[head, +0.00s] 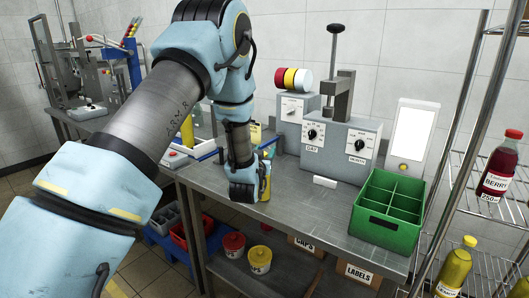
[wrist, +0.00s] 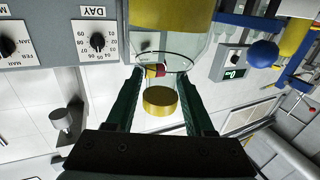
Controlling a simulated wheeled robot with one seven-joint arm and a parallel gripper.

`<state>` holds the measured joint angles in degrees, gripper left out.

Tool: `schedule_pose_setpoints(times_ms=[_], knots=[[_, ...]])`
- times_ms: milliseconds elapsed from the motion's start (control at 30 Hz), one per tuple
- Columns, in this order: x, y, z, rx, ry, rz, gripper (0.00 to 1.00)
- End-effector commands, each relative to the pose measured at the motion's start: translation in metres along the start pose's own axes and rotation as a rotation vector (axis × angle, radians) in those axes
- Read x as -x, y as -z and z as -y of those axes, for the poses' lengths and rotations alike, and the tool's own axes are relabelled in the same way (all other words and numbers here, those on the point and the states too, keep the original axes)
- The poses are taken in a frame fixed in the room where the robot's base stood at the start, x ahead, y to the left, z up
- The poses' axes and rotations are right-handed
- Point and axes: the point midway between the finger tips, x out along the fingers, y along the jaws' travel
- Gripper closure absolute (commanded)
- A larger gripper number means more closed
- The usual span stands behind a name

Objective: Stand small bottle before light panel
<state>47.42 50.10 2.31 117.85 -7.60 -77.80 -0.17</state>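The small bottle has clear walls, yellow contents and a gold cap; in the wrist view its yellow body (wrist: 172,14) is at the top and its cap faces my palm. My gripper (wrist: 163,70) has one dark green finger along each side of the bottle's clear shoulder and looks shut on it. In the head view a yellow strip of the bottle (head: 267,182) shows beside my wrist, low over the steel table's front edge; I cannot tell whether its base touches. The light panel (head: 411,135), a white upright plate in a pale frame, stands at the table's right rear.
A grey dial machine (head: 340,150) with a lever stands left of the panel. A green divided crate (head: 372,230) sits in front of the panel. A small white block (head: 325,182) lies on the table. A wire rack (head: 480,255) with bottles stands at the right.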

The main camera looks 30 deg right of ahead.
Motion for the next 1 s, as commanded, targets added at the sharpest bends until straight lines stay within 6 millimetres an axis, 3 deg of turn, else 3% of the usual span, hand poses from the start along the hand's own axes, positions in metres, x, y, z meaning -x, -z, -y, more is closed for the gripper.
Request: schedule_pose_setpoints(times_ms=[100,433,1000], knots=[[0.0,0.0,0.0,0.0,0.0,0.0,0.36],[0.0,0.006,0.0,0.0,0.0,0.0,0.36],[0.106,0.001,0.0,0.001,0.0,0.0,0.36]])
